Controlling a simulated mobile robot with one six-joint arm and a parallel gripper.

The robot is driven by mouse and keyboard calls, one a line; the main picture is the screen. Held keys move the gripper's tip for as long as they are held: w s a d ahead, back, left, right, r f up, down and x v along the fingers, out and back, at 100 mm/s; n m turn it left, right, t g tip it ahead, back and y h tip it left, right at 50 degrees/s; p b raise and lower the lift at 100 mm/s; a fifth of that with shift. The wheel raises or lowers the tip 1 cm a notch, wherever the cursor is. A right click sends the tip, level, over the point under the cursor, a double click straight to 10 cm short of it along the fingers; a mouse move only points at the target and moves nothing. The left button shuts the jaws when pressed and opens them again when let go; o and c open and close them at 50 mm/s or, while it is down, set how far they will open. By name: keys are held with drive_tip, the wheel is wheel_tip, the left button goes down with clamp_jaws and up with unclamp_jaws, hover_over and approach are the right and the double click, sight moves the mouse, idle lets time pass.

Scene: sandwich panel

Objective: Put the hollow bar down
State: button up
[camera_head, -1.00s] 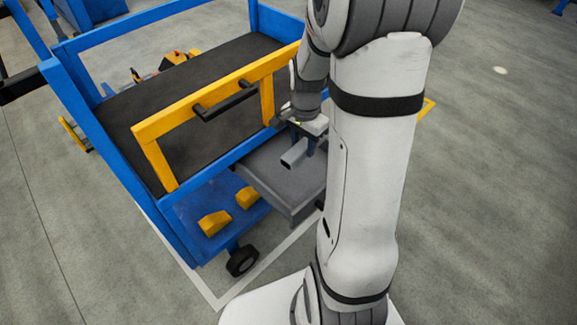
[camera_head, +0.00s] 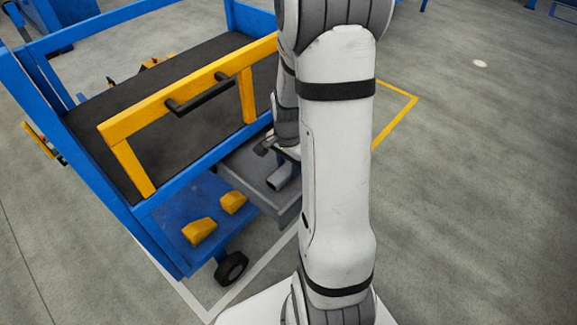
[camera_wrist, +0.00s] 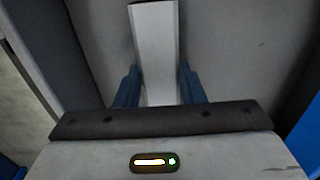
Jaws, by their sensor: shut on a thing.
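The hollow bar (camera_wrist: 155,45) is a light grey bar between the two blue fingers of my gripper (camera_wrist: 158,88) in the wrist view. My gripper is shut on it. In the head view the bar (camera_head: 280,178) shows its end beside my arm, over the grey tray-like surface (camera_head: 240,166) at the side of the blue cart. Whether the bar touches that surface I cannot tell. My arm hides the gripper fingers and much of the bar in the head view.
The blue cart (camera_head: 94,178) has a black top (camera_head: 130,110) and a yellow frame with a black handle (camera_head: 200,95). Yellow blocks (camera_head: 199,231) sit on its lower shelf. A black wheel (camera_head: 231,268) stands below. The grey floor at right is open.

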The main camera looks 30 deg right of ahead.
sight(288, 167)
drive_tip(key=shift+f, duration=0.1)
drive_tip(key=o, duration=1.1)
drive_tip(key=shift+o, duration=0.2)
wheel_tip(288, 167, up, 12)
drive_tip(key=p, duration=0.4)
drive_tip(key=s+a+r+n+t, duration=0.1)
drive_tip(key=s+a+r+n, duration=0.7)
drive_tip(key=s+a+n, duration=0.4)
drive_tip(key=shift+a+n, duration=0.2)
drive_tip(key=shift+n, duration=0.8)
